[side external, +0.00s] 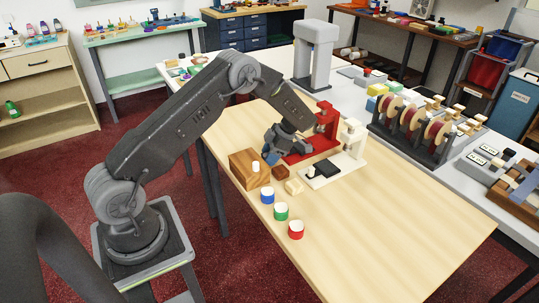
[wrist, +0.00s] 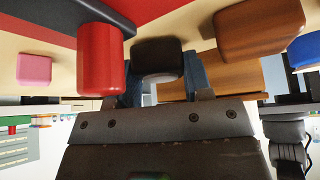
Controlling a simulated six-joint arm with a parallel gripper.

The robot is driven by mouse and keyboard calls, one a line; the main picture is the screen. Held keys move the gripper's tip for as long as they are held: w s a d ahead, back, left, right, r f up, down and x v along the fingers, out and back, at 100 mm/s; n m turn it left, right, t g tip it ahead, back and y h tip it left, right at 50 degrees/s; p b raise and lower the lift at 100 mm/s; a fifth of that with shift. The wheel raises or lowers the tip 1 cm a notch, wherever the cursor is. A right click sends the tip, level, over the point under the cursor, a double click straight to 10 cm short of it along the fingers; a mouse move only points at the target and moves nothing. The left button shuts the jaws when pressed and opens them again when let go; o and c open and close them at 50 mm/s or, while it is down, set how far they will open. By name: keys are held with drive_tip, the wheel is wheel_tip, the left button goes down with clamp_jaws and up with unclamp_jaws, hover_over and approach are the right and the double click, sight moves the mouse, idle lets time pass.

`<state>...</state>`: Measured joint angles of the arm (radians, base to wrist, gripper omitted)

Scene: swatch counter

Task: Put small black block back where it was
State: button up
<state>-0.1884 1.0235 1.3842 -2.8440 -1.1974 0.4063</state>
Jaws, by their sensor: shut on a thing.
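The small black block (wrist: 157,60) is between the two fingers of my gripper (wrist: 163,78) in the wrist view, and the gripper is shut on it. In the side view my gripper (side external: 279,150) is low over the wooden table, between the wooden box and the red stand. There the black block cannot be told apart from the dark fingers. Whether it touches the table is unclear. In the wrist view a red rounded part (wrist: 101,60) is close on the block's left and a small brown block (wrist: 255,28) is on its right.
The red stand (side external: 325,130) is behind. The table's right is clear.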

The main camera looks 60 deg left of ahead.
drive_tip(key=shift+f, duration=0.15)
drive_tip(key=o, duration=0.7)
